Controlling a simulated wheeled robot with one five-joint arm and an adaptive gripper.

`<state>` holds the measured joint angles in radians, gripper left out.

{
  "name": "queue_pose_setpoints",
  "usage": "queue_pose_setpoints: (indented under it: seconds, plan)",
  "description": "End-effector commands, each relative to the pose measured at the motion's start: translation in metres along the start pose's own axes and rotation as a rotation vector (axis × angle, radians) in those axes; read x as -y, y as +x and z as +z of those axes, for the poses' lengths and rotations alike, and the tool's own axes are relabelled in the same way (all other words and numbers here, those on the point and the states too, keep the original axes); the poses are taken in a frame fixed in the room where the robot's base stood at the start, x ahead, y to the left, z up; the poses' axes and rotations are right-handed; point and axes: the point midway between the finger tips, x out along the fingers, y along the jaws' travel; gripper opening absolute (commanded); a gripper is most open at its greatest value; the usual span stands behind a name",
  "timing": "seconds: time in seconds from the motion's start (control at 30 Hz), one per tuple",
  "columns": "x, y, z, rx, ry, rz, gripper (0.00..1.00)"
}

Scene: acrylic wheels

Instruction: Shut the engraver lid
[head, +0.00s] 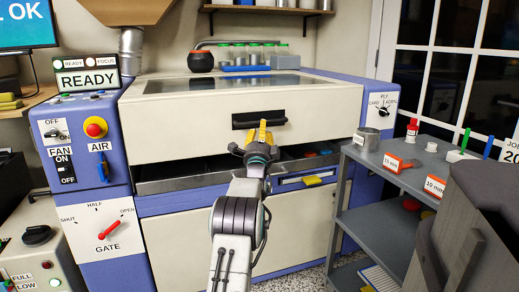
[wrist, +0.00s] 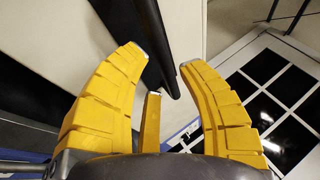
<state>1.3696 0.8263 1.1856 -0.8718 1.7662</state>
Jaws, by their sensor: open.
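The engraver lid (head: 190,115) is a cream panel with a dark window on top and a black bar handle (head: 245,121) on its front. A dark gap shows between the lid's lower edge and the engraver body (head: 185,228), so the lid stands partly open. My gripper (head: 263,130) is at the front of the lid, in front of the handle's right part. In the wrist view my yellow fingers (wrist: 163,58) are spread wide and empty. The black handle (wrist: 155,40) shows just beyond and between the fingertips. I cannot tell whether they touch it.
A grey shelf cart (head: 385,185) with labelled blocks and a tin (head: 367,138) stands close on the right. A dark grey object (head: 470,225) fills the lower right corner.

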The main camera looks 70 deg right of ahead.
Motion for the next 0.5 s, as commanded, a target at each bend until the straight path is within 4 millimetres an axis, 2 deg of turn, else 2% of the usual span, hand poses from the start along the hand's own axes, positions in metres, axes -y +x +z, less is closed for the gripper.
queue_pose_setpoints:
  seconds: [0.5]
  plan:
    - [0.001,-0.056,-0.001,-0.001,-0.001,0.001,0.36]
